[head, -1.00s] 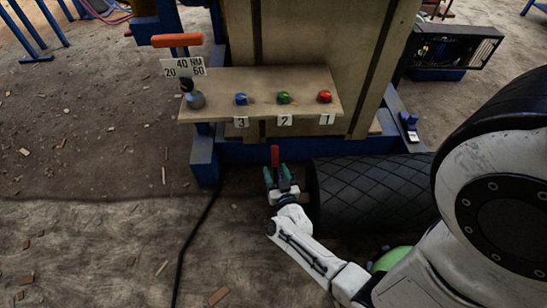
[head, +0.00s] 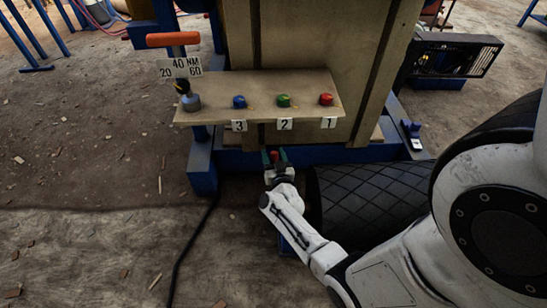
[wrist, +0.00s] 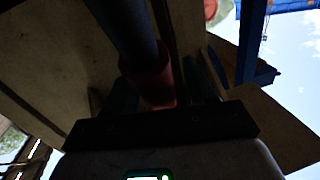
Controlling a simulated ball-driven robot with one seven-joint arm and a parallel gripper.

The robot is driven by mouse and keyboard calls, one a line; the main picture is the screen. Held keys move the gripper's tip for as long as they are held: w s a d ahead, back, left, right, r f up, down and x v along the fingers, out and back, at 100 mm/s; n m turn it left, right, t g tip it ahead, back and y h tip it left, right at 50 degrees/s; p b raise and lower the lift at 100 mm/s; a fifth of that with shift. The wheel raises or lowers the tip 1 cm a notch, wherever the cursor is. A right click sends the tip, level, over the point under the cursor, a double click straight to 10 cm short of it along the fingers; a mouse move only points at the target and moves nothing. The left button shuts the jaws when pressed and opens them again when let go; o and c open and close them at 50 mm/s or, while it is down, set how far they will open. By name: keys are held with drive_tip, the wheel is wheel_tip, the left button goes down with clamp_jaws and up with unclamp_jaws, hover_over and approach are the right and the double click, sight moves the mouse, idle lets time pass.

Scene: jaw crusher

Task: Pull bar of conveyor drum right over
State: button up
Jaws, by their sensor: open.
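The conveyor drum (head: 365,200) is a black roller with a diamond pattern, low at the front of the blue frame in the head view. The bar's red end (head: 274,156) shows at the drum's left end, mostly hidden by my gripper. My gripper (head: 275,161) is open, with its green fingers on either side of the red end. In the wrist view, the dark bar with a red grip (wrist: 150,82) lies between my fingers (wrist: 165,92). I cannot tell whether the fingers touch it.
A wooden panel (head: 205,112) with blue, green and red knobs sits above my gripper. An orange-handled lever (head: 173,40) stands at its left. The blue frame (head: 203,165) is close behind. A black cable (head: 195,235) crosses the floor.

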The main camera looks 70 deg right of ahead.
drive_tip(key=shift+c, duration=0.2)
clamp_jaws()
idle(0.3)
